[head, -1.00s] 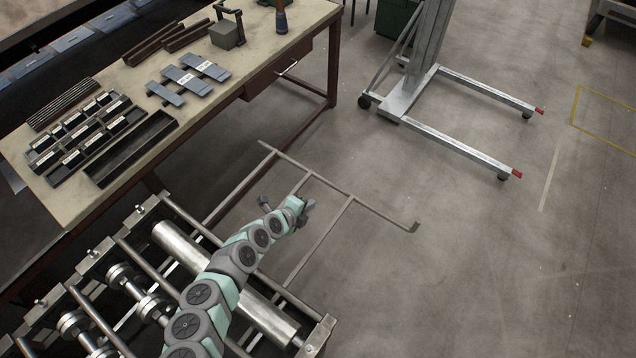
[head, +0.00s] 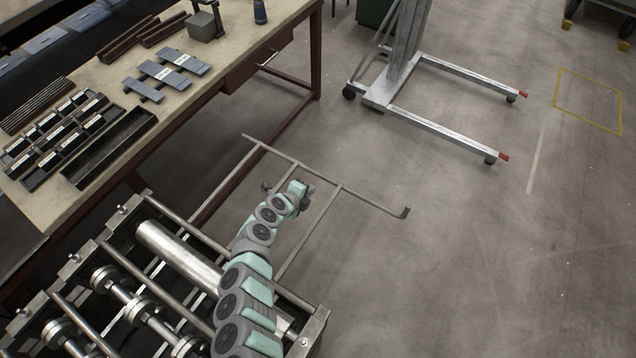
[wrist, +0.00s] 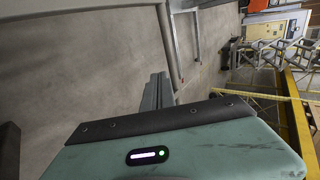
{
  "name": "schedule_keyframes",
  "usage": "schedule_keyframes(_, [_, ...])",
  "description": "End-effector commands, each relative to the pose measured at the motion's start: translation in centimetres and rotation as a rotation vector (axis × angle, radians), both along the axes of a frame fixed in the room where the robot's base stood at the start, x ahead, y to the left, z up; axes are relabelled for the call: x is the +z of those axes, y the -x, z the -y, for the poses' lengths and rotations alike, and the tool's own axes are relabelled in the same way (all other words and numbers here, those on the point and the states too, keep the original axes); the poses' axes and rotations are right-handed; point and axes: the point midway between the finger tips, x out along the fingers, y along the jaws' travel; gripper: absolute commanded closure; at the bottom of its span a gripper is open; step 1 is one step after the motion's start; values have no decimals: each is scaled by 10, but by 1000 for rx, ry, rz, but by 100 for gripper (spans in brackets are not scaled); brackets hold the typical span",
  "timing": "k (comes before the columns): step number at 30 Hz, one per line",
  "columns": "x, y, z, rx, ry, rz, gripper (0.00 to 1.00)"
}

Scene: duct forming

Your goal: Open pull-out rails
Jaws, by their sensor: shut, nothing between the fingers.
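The pull-out rails are a thin grey metal frame (head: 330,178) reaching out over the floor from the roller machine (head: 165,270). A long crossbar joins the rails at their outer end, and its right tip is bent. My gripper (head: 305,194) is at the crossbar, between two of the rails. It looks shut, with nothing between the fingers. I cannot tell if it touches the bar. In the wrist view, the narrow fingers (wrist: 157,92) show beyond the green wrist housing. A grey bar (wrist: 90,9) crosses the upper left there, close to the camera and apart from the fingertips in the picture.
A workbench (head: 215,85) with dark bins and metal parts stands at upper left, close to the rails' left end. A wheeled lift (head: 395,85) stands beyond the crossbar. The floor to the right is clear, with a yellow marked square (head: 590,100).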

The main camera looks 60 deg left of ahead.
Motion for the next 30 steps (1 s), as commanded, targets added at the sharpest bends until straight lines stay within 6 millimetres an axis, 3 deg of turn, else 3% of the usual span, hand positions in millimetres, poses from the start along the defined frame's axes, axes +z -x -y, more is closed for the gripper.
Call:
schedule_keyframes(6, [-14, -13, -8, 6, 1, 2, 100])
schedule_keyframes(21, [-19, -46, -23, 3, 0, 3, 100])
schedule_keyframes(30, [-20, -49, -24, 1, 0, -1, 100])
